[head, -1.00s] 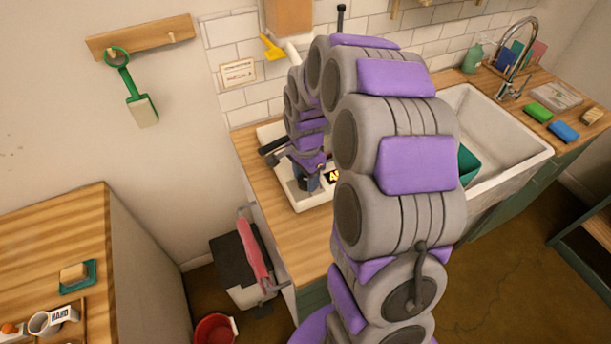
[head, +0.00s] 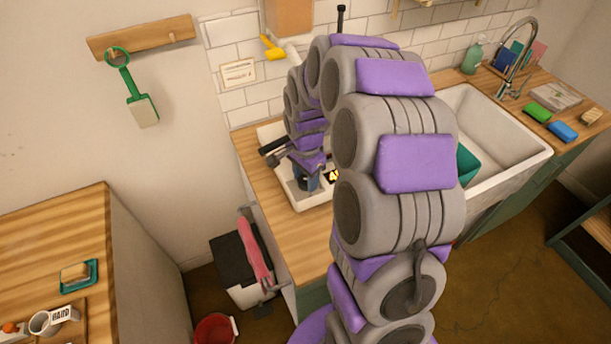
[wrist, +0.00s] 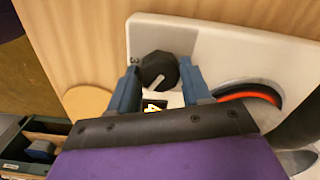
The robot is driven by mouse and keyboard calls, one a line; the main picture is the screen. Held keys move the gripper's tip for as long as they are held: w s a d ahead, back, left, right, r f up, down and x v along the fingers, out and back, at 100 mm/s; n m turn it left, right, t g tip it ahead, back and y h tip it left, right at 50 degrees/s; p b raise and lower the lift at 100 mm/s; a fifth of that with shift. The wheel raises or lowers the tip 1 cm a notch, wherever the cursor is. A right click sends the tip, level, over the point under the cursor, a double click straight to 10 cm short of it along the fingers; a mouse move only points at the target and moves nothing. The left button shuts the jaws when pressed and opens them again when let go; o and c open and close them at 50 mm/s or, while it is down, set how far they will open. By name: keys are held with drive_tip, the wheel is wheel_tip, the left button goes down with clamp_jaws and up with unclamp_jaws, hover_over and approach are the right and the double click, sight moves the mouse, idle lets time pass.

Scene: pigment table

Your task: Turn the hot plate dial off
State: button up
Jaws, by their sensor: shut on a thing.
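The hot plate (wrist: 220,33) is a white unit on the wooden counter; it also shows in the head view (head: 318,198), partly behind my arm. Its dial (wrist: 158,69) is a dark round knob with a pale pointer line, near the plate's corner in the wrist view. The pointer slants toward lower left. My gripper (wrist: 160,82) has its two blue fingers on either side of the dial and is shut on it. In the head view my gripper (head: 306,182) is over the hot plate. A small dark display with a glowing yellow digit (wrist: 153,106) is partly covered by my gripper.
A ring glowing orange-red (wrist: 250,96) lies right of the dial in the wrist view, close to my right finger. A white sink (head: 505,140) is to the right. A pink cloth (head: 254,252) hangs at the counter's left end.

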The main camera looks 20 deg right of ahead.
drive_tip(key=shift+r, duration=0.1)
drive_tip(key=shift+r+n+p, duration=0.1)
drive_tip(key=shift+n+p, duration=0.8)
drive_tip(key=shift+n, duration=0.2)
drive_tip(key=n+p, duration=0.2)
drive_tip(key=n, duration=0.1)
drive_tip(key=shift+n, duration=0.3)
drive_tip(key=n+p, duration=0.4)
drive_tip(key=n, duration=0.2)
drive_tip(key=n+p, duration=0.3)
drive_tip(key=n, duration=0.3)
drive_tip(key=shift+w+n, duration=0.1)
drive_tip(key=shift+n, duration=0.2)
drive_tip(key=n+p, duration=0.3)
drive_tip(key=n, duration=0.2)
drive_tip(key=shift+n, duration=0.3)
drive_tip(key=o, duration=1)
drive_tip(key=shift+f, duration=0.2)
